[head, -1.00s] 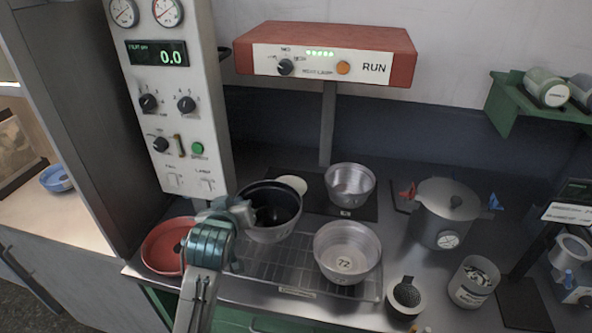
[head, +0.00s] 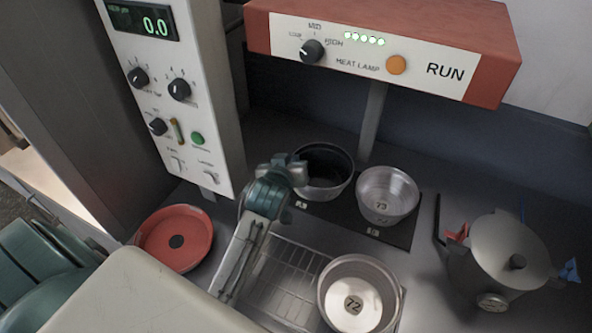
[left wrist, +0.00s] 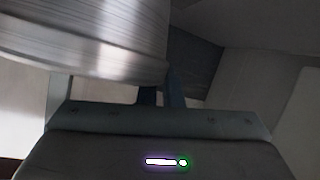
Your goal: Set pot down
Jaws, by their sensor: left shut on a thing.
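The pot (head: 325,187) has a dark interior and a metal rim. It is at the back left part of a dark flat pad (head: 400,232), left of the metal pot marked 73 (head: 387,197). My left gripper (head: 297,170) is at the pot's left rim and shut on it. In the left wrist view, the pot's shiny ribbed wall (left wrist: 90,45) fills the upper left, beside the dark fingers (left wrist: 162,92). I cannot tell whether the pot's base touches the pad. My right gripper is not in view.
A wire rack (head: 285,272) lies in front, with the pot marked 72 (head: 352,300) on its right. A red dish (head: 175,238) is at left. A lidded pot (head: 500,255) stands at right. A control panel (head: 175,110) and red heat lamp (head: 390,45) rise behind.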

